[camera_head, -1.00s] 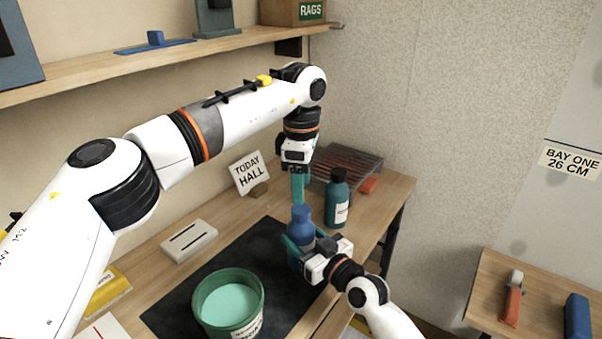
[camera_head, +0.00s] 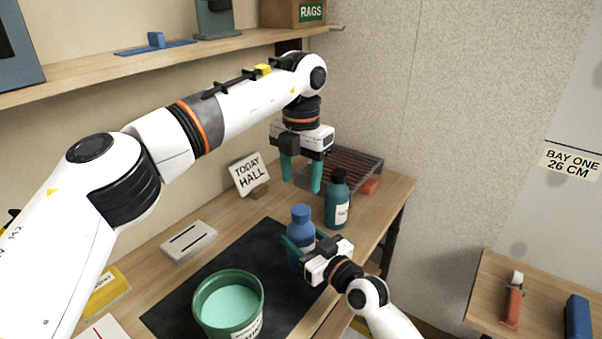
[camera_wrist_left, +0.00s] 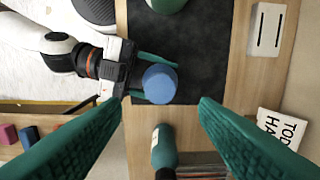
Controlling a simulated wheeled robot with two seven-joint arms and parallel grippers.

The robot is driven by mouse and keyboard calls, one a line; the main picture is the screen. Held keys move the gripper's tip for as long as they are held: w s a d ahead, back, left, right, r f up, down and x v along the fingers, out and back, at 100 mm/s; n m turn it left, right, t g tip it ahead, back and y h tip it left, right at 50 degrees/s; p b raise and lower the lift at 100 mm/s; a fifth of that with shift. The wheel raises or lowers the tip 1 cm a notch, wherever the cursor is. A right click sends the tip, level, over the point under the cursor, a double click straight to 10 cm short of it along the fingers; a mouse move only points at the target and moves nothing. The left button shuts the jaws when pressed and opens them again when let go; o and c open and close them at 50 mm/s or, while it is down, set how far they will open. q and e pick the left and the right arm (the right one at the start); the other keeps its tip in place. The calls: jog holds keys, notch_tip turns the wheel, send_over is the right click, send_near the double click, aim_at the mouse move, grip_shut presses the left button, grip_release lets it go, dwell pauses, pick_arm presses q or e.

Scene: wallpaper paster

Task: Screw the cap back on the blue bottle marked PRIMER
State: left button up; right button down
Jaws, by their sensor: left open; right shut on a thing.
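The blue bottle (camera_head: 300,254) stands upright at the black mat's right edge; its label is too small to read. A blue cap (camera_head: 301,214) sits on its top, seen from above in the left wrist view (camera_wrist_left: 160,82). I cannot tell how tight it is. My right gripper (camera_head: 307,246) is shut around the bottle's body; it also shows in the left wrist view (camera_wrist_left: 140,72). My left gripper (camera_head: 302,188) is open and empty, pointing down above the bottle and apart from the cap. Its two teal fingers spread on either side in the left wrist view (camera_wrist_left: 164,104).
A teal bottle with a dark cap (camera_head: 337,205) stands close behind the blue one. A green tub (camera_head: 256,310) is on the mat (camera_head: 180,305). A sign (camera_head: 250,173), a wire rack (camera_head: 350,163) and a slotted white block (camera_head: 189,241) are further back. A shelf (camera_head: 110,70) runs above.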

aim_at(301, 209)
pick_arm(q)
jog(key=shift+f, duration=4.05)
jog(key=c, duration=1)
jog(key=o, duration=1.1)
jog(key=shift+o, duration=0.2)
jog(key=shift+r, duration=0.15)
